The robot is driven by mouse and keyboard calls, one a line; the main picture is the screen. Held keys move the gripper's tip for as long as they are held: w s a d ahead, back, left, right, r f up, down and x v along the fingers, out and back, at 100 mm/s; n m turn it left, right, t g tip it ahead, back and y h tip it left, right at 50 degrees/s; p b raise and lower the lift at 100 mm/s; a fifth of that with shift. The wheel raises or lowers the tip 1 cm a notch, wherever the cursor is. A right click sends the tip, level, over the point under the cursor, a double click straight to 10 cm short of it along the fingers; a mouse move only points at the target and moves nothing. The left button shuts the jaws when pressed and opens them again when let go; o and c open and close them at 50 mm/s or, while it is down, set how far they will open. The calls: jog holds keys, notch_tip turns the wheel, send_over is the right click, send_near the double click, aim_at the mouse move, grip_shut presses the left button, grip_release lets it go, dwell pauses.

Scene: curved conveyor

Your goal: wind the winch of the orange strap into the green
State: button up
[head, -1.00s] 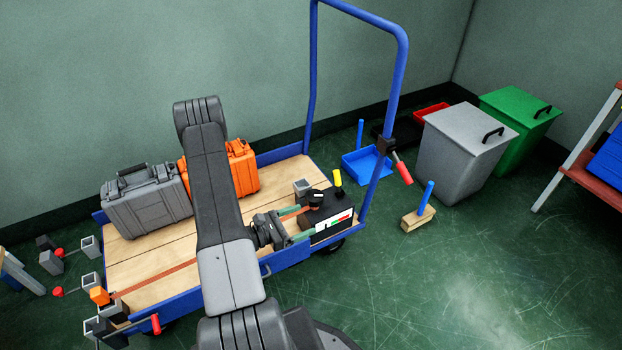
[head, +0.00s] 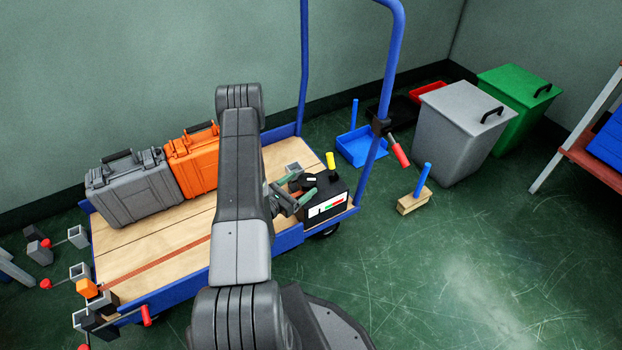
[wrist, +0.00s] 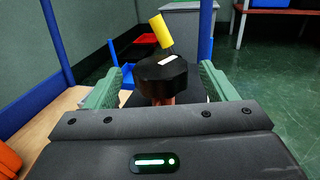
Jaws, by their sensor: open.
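The orange strap (head: 165,262) lies across the wooden deck of the blue trolley and passes behind my arm. At the deck's right end stands a black winch box (head: 338,190) with a white gauge (head: 327,207) showing red and green marks. A dark round knob (wrist: 163,75) with a white mark is on it, and a yellow-topped handle (wrist: 159,33) stands behind the knob. My gripper (head: 295,189) is open at the winch. In the wrist view its green fingers are either side of the knob, with gaps visible. The gauge's pointer is too small to read.
Grey (head: 135,187) and orange (head: 193,160) cases stand on the deck's far left. The trolley's blue handle frame (head: 395,60) rises at right, with a red-gripped lever (head: 400,155) on its post. Bins stand beyond; the floor at right is mostly clear.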

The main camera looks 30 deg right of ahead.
aim_at(313, 180)
jog(key=shift+b+x, duration=0.45)
jog(key=shift+x, duration=2.3)
jog(key=shift+c, duration=0.5)
jog(key=c, duration=0.9)
jog(key=shift+f+g, duration=0.1)
jog(key=shift+g, duration=0.2)
jog(key=m+g+b, duration=0.1)
jog(key=m+g, duration=0.1)
jog(key=shift+s+f+g+h+b, duration=0.1)
jog(key=shift+g+h+b, duration=0.2)
jog(key=shift+h+b, duration=0.1)
jog(key=m+g+b, duration=0.1)
jog(key=m+g, duration=0.1)
jog(key=g, duration=0.1)
jog(key=m+g+b, duration=0.1)
jog(key=m+g, duration=0.1)
jog(key=shift+s+g, duration=0.25)
jog(key=shift+g, duration=0.15)
jog(key=shift+s+a+m+g+y+b, duration=0.15)
jog(key=shift+m+g+y+b, duration=0.35)
jog(key=shift+m+g, duration=0.55)
jog(key=shift+s+d+m+g+y+b, duration=0.15)
jog(key=shift+m+g+y+b, duration=0.35)
jog(key=shift+g, duration=0.9)
jog(key=shift+s+a+m+g+y+b, duration=0.25)
jog(key=shift+m+g+y, duration=0.35)
jog(key=shift+m+g, duration=0.5)
jog(key=shift+d+g, duration=0.1)
jog(key=shift+g, duration=0.15)
